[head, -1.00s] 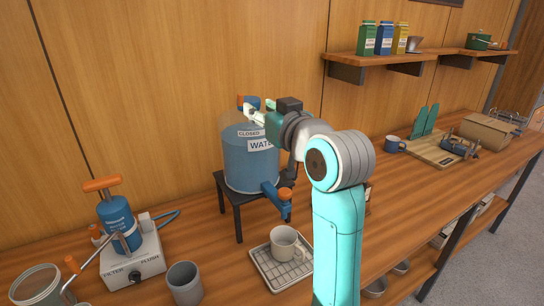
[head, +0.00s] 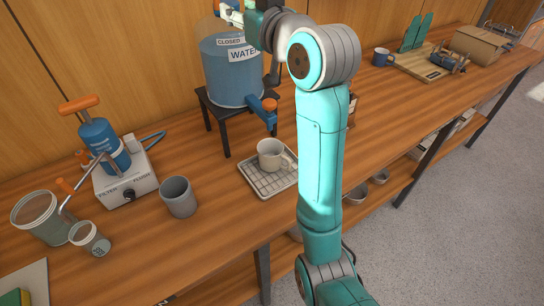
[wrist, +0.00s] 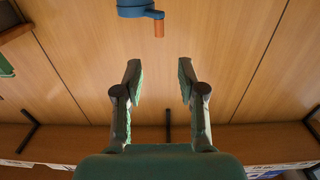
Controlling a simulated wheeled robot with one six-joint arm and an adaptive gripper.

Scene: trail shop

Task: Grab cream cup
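The cream cup (head: 271,154) stands upright on a wire drip tray (head: 262,180) below the spigot of the water tank, its handle toward the right. My gripper (head: 230,10) is high at the top edge of the head view, beside the tank's top and well above the cup. In the wrist view my gripper (wrist: 158,80) has its two fingers spread apart with nothing between them. The cup does not show in the wrist view.
The blue water tank (head: 231,75) sits on a black stand (head: 216,118). A grey cup (head: 179,197) and a filter unit (head: 124,185) stand to the left. A blue mug (head: 382,57) is at the back right. The counter between tray and blue mug is partly hidden by my arm.

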